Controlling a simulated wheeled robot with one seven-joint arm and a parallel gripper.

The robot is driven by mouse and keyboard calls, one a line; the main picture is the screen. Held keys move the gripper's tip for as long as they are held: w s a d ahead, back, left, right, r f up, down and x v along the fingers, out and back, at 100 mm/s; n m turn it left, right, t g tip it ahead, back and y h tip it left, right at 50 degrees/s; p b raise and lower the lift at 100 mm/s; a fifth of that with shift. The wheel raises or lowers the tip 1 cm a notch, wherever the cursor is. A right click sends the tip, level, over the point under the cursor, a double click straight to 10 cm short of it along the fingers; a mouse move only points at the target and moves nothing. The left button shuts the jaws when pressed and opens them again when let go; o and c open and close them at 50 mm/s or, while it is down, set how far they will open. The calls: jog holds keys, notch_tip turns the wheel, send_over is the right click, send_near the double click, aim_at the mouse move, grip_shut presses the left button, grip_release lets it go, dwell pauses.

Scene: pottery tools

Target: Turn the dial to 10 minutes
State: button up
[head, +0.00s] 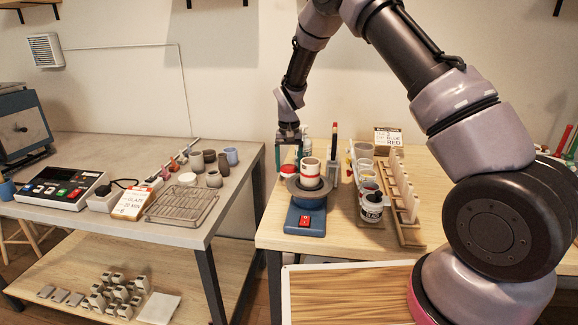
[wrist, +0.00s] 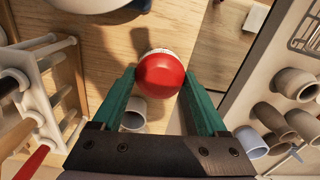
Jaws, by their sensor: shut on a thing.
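The dial is a round red knob (wrist: 160,75) with a pale marked ring along its far edge in the wrist view. In the head view the red knob (head: 287,169) sits at the left edge of the right table, behind the blue wheel. My gripper (wrist: 161,88) is shut on the red dial, with one green finger on each side of it. In the head view my gripper (head: 288,150) points down from above onto it. The ring's marks are too small to read, and the fingers partly hide the dial's sides.
A blue pottery wheel (head: 305,221) with a red-and-white pot (head: 310,174) stands in front of the dial. A wooden rack (head: 402,195) and a paint jar (head: 371,207) are to the right. Left of a gap, a grey table (head: 226,208) holds small pots and a wire rack (head: 182,205).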

aim_at(289, 166)
dwell(0.4)
jog(key=o, duration=1.3)
notch_tip(289, 166, up, 11)
jog(key=shift+f, duration=0.1)
